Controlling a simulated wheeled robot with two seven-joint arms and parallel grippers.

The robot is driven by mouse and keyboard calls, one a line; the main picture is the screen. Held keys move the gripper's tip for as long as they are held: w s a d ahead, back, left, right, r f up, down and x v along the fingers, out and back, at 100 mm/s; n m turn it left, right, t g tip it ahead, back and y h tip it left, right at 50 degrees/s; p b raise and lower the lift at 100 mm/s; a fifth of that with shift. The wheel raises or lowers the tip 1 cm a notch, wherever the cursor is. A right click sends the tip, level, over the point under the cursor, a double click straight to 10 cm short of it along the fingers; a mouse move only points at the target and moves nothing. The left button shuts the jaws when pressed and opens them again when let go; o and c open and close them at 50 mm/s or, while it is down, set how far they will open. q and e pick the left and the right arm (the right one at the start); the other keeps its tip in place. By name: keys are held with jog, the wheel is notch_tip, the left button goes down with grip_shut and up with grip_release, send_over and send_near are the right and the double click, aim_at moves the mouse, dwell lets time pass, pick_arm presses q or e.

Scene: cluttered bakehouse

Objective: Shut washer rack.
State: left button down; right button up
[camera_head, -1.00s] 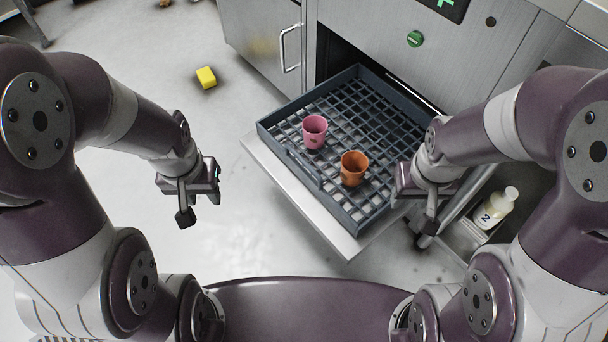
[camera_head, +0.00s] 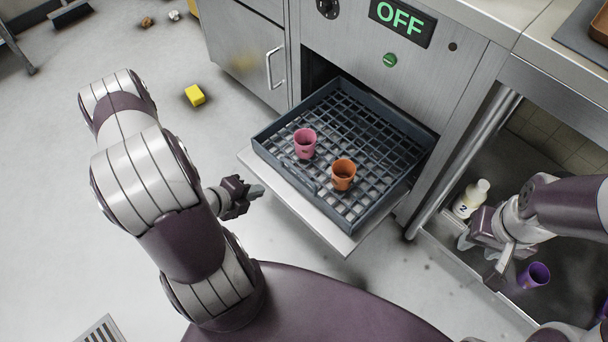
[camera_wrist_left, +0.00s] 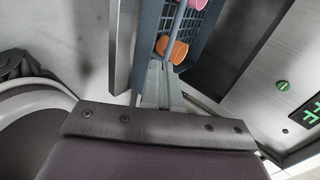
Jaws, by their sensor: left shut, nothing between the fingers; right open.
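The washer rack (camera_head: 378,205) is a dark blue-grey grid tray, pulled out of the washer opening on a metal shelf (camera_head: 330,238). A pink cup (camera_head: 305,143) and an orange cup (camera_head: 343,175) stand in it. My left gripper (camera_head: 256,191) is shut and empty, left of the rack's front edge and apart from it in the head view. In the left wrist view, its fingers (camera_wrist_left: 158,85) point towards the rack (camera_wrist_left: 206,30), with the orange cup (camera_wrist_left: 172,49) beyond them. My right gripper (camera_head: 480,258) is open, right of the rack near a white bottle (camera_head: 470,198).
The washer front (camera_head: 440,80) has a display reading OFF (camera_head: 403,22) and a green button (camera_head: 390,60). A cabinet handle (camera_head: 275,68) sticks out at left. A purple cup (camera_head: 534,275) is at lower right.

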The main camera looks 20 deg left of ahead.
pick_arm(q)
jog(key=w+r+b+x, duration=0.1)
jog(key=b+x, duration=0.5)
jog(key=x, duration=0.7)
jog(key=shift+w+d+r+m, duration=0.15)
jog(key=shift+w+r+m, duration=0.05)
jog(key=shift+w+m, duration=0.15)
pick_arm(e)
notch_tip(320, 180, down, 6)
